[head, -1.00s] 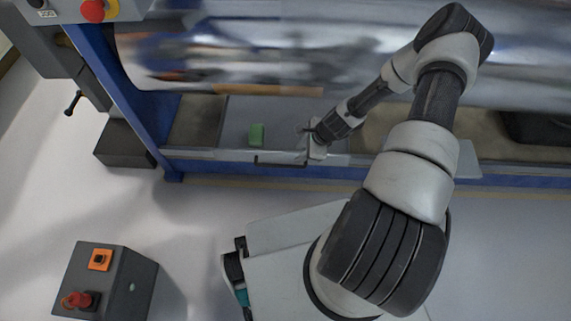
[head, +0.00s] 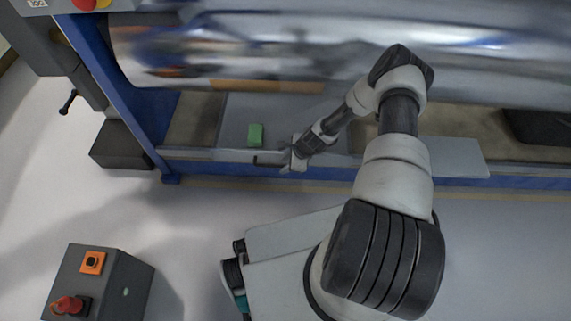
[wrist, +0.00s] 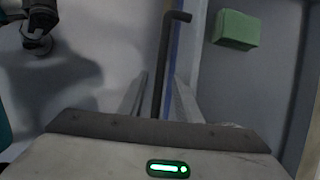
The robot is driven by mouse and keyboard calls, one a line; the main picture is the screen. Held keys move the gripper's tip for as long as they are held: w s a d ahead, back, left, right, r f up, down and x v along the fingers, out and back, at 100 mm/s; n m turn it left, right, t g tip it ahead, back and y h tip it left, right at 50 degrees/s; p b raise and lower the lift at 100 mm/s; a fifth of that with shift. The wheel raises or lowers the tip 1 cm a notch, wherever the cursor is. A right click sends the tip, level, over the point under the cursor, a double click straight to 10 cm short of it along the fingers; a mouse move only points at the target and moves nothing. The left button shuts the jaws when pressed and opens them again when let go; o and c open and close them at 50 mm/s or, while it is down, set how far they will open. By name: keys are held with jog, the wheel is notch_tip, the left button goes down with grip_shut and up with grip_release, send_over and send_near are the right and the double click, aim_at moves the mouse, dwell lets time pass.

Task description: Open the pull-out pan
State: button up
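The pull-out pan (head: 238,122) is a flat grey tray under the big roller, with a green block (head: 255,135) lying on it. Its dark bar handle (head: 266,160) runs along the front edge. My gripper (head: 284,160) is at the right part of this handle and hides some of it. In the wrist view the handle (wrist: 167,55) runs between the two open fingers of my gripper (wrist: 158,90), with no clear contact on either side. The green block (wrist: 236,30) and the pan floor (wrist: 225,85) show to the right there.
The shiny roller (head: 300,45) spans the machine above the pan and looks blurred. A blue frame post (head: 115,95) stands at the left. A grey control box (head: 100,285) with a red button stands on the floor at lower left. The floor before the pan is clear.

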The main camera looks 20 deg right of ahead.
grip_shut()
